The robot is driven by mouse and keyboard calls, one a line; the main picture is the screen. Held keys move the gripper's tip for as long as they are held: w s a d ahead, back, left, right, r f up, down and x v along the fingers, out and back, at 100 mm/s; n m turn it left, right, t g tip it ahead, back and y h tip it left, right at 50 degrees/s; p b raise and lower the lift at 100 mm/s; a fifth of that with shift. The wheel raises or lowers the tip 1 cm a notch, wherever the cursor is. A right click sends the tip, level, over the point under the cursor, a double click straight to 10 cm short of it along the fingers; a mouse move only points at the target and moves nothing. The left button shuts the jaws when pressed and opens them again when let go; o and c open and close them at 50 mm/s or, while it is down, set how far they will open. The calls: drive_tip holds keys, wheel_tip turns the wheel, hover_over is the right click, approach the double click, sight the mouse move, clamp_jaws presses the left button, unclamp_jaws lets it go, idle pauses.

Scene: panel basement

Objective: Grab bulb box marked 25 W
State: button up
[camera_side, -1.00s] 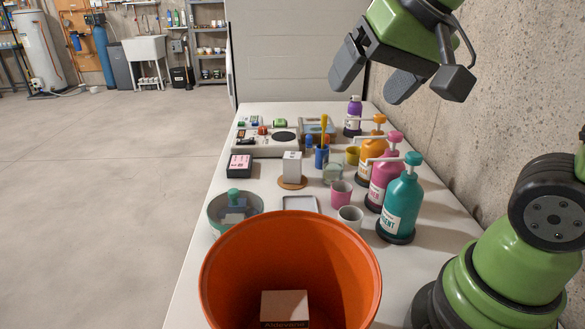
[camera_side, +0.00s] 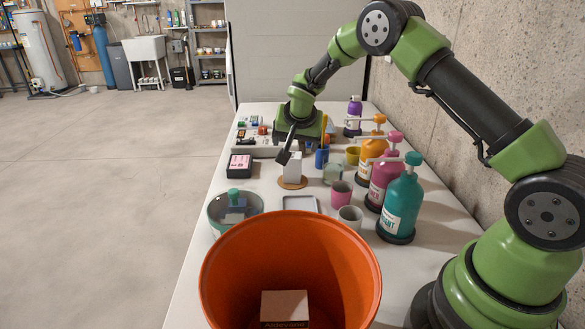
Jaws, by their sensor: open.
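A small white upright box (camera_side: 295,169) stands on a round brown coaster (camera_side: 291,183) in the middle of the table. I cannot read any wattage on it, so I cannot tell whether it is the 25 W bulb box. My gripper (camera_side: 293,146) is open and points down just above and behind this box. One dark finger shows at the box's upper left; the other is not clear to see. Another pale box (camera_side: 284,305) with lettering lies inside the orange bucket (camera_side: 222,262) at the front.
Coloured pump bottles (camera_side: 402,203) line the right side, with a pink cup (camera_side: 340,194) and a grey cup (camera_side: 350,217) nearby. A black-and-pink box (camera_side: 240,164) and a glass bowl (camera_side: 213,213) are on the left. A shallow tray (camera_side: 300,203) lies in front of the coaster.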

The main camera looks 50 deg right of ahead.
sight(293, 156)
drive_tip(key=shift+x, duration=4.25)
drive_tip(key=shift+d, duration=0.1)
drive_tip(key=shift+r, duration=0.1)
drive_tip(key=c, duration=1.1)
